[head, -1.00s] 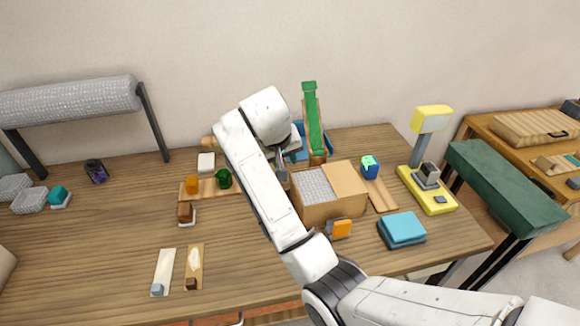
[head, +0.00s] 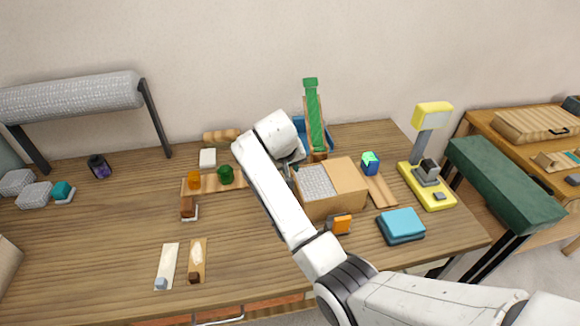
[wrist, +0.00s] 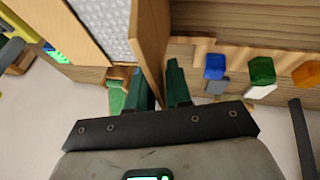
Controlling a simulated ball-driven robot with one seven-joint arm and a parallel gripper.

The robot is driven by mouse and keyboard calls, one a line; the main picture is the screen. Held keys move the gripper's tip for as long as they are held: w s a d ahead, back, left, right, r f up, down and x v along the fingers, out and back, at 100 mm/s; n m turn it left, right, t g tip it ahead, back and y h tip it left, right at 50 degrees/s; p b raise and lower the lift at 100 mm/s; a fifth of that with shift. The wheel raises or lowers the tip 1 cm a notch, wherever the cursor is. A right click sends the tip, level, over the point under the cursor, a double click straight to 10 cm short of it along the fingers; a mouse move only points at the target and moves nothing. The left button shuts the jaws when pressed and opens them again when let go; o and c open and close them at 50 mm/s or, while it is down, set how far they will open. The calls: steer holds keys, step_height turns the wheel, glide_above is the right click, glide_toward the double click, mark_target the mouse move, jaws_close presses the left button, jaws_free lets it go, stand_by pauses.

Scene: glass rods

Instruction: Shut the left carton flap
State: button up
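The carton (head: 330,207) stands on the table in the head view. Its right flap (head: 349,178) lies flat over the right half, while the left half is open and shows grey bubbly packing (head: 315,182). The left carton flap (wrist: 151,40) stands up, seen nearly edge-on in the wrist view. My gripper (wrist: 161,82) has its two green fingers close on either side of this flap, and it looks shut on it. In the head view my arm hides most of the flap and the fingers.
A green-and-wood ramp (head: 314,120) stands behind the carton. A blue block (head: 370,166) and a yellow lamp-like stand (head: 428,185) are to its right. A green glass piece (head: 226,174) is at left.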

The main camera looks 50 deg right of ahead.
jaws_close()
stand_by(1.1)
